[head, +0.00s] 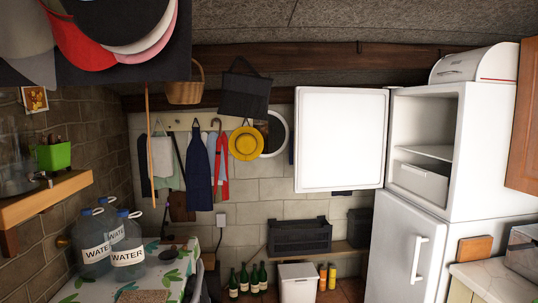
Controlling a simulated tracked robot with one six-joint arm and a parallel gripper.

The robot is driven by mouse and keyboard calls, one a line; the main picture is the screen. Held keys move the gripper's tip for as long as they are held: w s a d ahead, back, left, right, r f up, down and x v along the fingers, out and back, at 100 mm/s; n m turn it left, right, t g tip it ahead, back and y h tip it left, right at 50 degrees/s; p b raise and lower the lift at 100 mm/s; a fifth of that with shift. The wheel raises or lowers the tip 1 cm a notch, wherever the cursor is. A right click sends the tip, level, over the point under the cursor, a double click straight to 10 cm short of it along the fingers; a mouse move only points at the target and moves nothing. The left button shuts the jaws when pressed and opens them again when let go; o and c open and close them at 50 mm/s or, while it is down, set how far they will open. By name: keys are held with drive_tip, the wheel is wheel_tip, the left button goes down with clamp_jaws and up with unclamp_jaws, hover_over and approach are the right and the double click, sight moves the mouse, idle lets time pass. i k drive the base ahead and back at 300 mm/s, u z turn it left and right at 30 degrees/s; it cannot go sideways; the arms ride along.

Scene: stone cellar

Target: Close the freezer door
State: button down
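The freezer door (341,140) stands wide open, a white panel reaching out to the left of the fridge. The freezer compartment (425,122) at the top is exposed, with a shelf and a white drawer inside. The lower fridge door (400,255) is shut and has a white vertical handle. My gripper is not in view.
A bread bin (475,63) sits on top of the fridge. A counter (495,280) stands at the right. Water bottles (128,245) stand on a table at the left. Green bottles (243,280) and a white bin (297,283) are low at the back. A basket (185,88) hangs overhead.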

sight(341, 133)
drive_tip(key=z, duration=0.1)
drive_tip(key=i, duration=2.25)
drive_tip(key=u, duration=0.95)
drive_tip(key=i, duration=0.55)
drive_tip(key=u, duration=0.7)
drive_tip(key=i, duration=0.55)
drive_tip(key=u, duration=0.3)
